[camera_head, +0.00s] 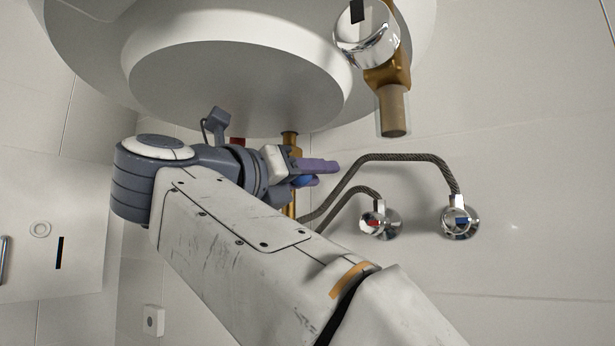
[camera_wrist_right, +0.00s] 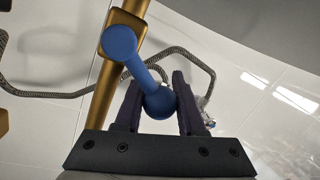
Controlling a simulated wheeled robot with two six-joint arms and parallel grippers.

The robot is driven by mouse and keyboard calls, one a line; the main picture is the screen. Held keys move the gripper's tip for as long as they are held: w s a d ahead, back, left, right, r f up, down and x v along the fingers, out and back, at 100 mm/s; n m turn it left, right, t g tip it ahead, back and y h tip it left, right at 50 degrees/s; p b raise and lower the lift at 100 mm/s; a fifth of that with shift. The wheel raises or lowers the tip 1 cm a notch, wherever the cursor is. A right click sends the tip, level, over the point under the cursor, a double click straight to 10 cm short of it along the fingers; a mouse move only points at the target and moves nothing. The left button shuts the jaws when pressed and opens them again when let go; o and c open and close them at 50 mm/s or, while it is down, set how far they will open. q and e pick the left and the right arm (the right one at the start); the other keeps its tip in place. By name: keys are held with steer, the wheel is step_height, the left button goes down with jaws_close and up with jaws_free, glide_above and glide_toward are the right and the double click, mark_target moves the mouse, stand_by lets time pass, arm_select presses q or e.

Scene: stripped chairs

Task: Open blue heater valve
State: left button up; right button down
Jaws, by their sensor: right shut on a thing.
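The blue valve handle (camera_wrist_right: 143,75) shows in the right wrist view as a lever with a round hub at one end and a ball at the other. It sits on a brass pipe (camera_wrist_right: 104,95). My right gripper (camera_wrist_right: 158,95) is shut on the ball end, with a dark finger on each side. In the head view my right gripper (camera_head: 318,170) is below the white heater (camera_head: 230,85), beside the brass pipe (camera_head: 291,143). Only a bit of the blue handle (camera_head: 306,181) shows there, between the fingers. My left gripper is not in view.
Braided hoses (camera_head: 400,157) run from near the pipe to chrome wall valves, one marked red (camera_head: 374,222) and one blue (camera_head: 460,221). A chrome and brass fitting (camera_head: 388,75) hangs at the upper right. A small red part (camera_head: 238,141) shows under the heater, behind my arm.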

steer(key=c, duration=0.8)
jaws_free()
steer(key=b+v, duration=0.1)
steer(key=v, duration=0.9)
steer(key=shift+s+a, duration=0.25)
